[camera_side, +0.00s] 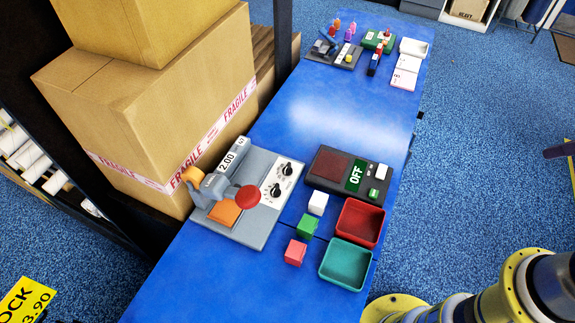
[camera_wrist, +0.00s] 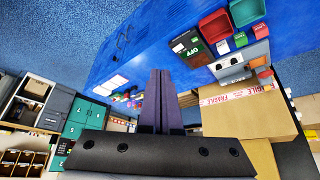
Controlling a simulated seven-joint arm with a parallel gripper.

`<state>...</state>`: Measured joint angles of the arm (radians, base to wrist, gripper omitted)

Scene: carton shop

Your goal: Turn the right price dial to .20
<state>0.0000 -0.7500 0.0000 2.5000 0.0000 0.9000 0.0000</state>
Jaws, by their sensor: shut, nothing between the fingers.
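A grey price stamping machine (camera_side: 236,207) with an orange pad, a red knob and a display reading 2.00 stands on the blue table. Its white panel carries two black price dials, one farther back (camera_side: 287,169) and one nearer (camera_side: 275,190). I cannot tell which is the right one, and their settings are too small to read. The machine also shows in the wrist view (camera_wrist: 229,66), upper right. My gripper (camera_wrist: 160,74) is shut and empty in the wrist view, apart from the machine and dials. It is outside the side view.
A dark device reading OFF (camera_side: 345,174) sits beside the dials. White (camera_side: 318,203), green (camera_side: 307,226) and red (camera_side: 295,252) cubes lie near a red tray (camera_side: 375,210) and a teal tray (camera_side: 346,284). Stacked cartons (camera_side: 150,110) stand behind the machine. The table's middle is clear.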

